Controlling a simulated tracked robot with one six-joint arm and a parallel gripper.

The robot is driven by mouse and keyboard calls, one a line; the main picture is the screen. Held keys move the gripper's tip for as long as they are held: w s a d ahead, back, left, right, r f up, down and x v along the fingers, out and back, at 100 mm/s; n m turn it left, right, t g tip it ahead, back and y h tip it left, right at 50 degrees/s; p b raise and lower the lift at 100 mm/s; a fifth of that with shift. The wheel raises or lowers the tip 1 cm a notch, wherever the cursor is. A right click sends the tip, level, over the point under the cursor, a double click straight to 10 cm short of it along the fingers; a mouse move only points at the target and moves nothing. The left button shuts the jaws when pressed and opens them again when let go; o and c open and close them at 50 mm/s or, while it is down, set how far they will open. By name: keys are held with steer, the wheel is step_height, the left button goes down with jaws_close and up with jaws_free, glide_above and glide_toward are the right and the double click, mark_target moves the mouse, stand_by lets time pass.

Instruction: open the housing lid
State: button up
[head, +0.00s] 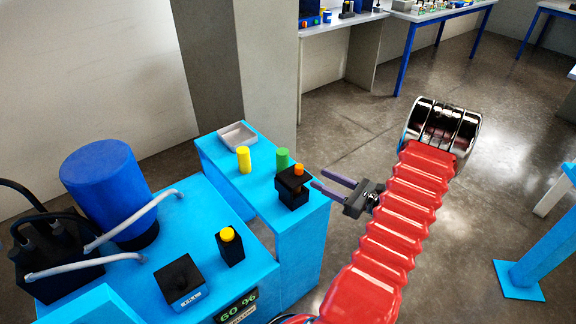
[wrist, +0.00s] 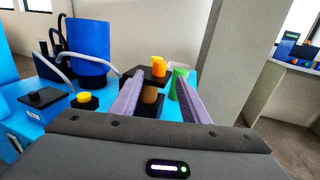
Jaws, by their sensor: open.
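A small black housing with an orange knob on top (head: 293,190) stands on the right part of the blue bench. In the wrist view its dark top and orange knob (wrist: 158,69) show between my fingers, with a brownish round part below the top. A flat black box with a small black knob (head: 180,279) sits on the nearer bench; it also shows in the wrist view (wrist: 45,98). I cannot tell which of the two carries the lid named. My gripper (head: 317,177) is open and empty, its purple fingers pointing at the orange-knobbed housing, just right of it.
A yellow cylinder (head: 243,160), a green cylinder (head: 282,160) and a grey tray (head: 237,135) stand near the housing. A black box with a yellow button (head: 230,248), a blue tank (head: 108,185) and grey pipes are at left. Open floor (head: 490,170) lies to the right.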

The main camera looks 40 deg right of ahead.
mark_target(289, 168)
steer(key=w, duration=0.4)
steer(key=w+a, duration=0.1)
steer(key=w, duration=0.4)
steer(key=w+a, duration=0.1)
steer(key=w, duration=0.3)
steer(key=shift+w+a, duration=0.1)
steer(key=shift+w, duration=0.25)
jaws_close()
steer(key=shift+a+f, duration=0.1)
steer(key=shift+a, duration=0.15)
steer(key=shift+d, duration=0.2)
